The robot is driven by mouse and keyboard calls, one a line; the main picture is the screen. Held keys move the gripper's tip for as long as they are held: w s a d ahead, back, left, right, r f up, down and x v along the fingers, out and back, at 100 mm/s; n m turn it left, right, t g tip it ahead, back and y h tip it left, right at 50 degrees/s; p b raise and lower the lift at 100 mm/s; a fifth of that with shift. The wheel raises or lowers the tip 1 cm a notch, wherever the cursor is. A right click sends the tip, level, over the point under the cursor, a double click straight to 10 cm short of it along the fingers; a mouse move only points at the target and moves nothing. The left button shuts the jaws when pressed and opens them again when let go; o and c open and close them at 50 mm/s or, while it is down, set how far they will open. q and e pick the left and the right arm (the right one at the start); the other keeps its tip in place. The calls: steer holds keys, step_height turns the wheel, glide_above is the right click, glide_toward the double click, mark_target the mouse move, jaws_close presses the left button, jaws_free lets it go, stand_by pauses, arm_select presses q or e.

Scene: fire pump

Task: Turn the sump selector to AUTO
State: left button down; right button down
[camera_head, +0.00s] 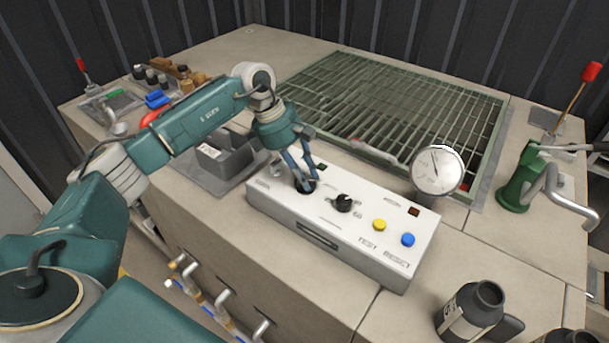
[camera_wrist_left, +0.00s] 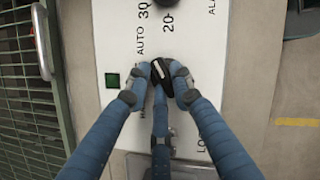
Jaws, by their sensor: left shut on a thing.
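The white control panel (camera_head: 290,205) sits on the concrete top. My left gripper (camera_head: 306,182) reaches down onto its left part, its blue fingers closed around a black selector knob. In the left wrist view the fingers (camera_wrist_left: 158,84) grip this knob (camera_wrist_left: 161,70), which carries a white line. The AUTO label (camera_wrist_left: 140,41) stands beside the knob, towards the grating side. A green square lamp (camera_wrist_left: 112,80) is on the panel near the knob. My right gripper is not in view.
A second black knob (camera_head: 344,203), a yellow button (camera_head: 379,225) and a blue button (camera_head: 407,240) are further right on the panel. A round gauge (camera_head: 438,170) stands behind it.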

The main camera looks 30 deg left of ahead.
arm_select(q)
steer(key=shift+r, duration=0.1)
steer(key=c, duration=1.8)
jaws_free()
steer(key=shift+o, duration=0.2)
steer(key=v, duration=1.2)
steer(key=shift+s, duration=0.1)
